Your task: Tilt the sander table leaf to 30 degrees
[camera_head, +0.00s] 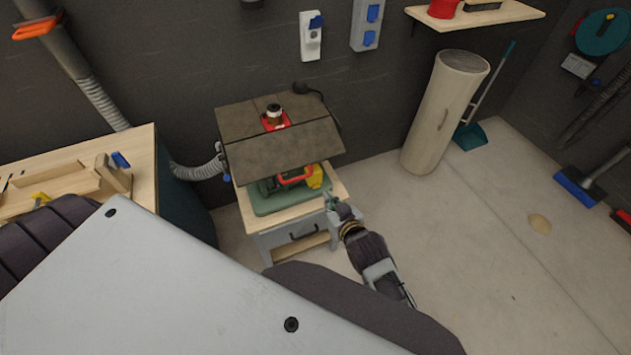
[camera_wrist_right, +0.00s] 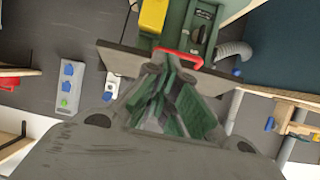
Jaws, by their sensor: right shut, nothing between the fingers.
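The sander (camera_head: 265,190) stands on a small wooden-topped cabinet, with a green base, a red handle bar (camera_head: 296,177) and a yellow part (camera_head: 315,176). Its brown table leaf (camera_head: 285,150) is the broad front panel above them and looks sloped down toward me; I cannot read its angle. In the right wrist view the leaf shows as a grey-brown edge (camera_wrist_right: 118,60) beyond the fingers, with the red bar (camera_wrist_right: 182,56) nearby. My right gripper (camera_head: 331,200) is shut and empty at the cabinet's right front, below the leaf and apart from it. My left gripper is not in view.
The cabinet (camera_head: 290,237) has a drawer below. A workbench (camera_head: 85,165) with wooden pieces stands at left, and a grey hose (camera_head: 195,172) runs to the sander. A tall beige cylinder (camera_head: 440,115) stands at back right. The floor (camera_head: 480,240) at right is mostly clear.

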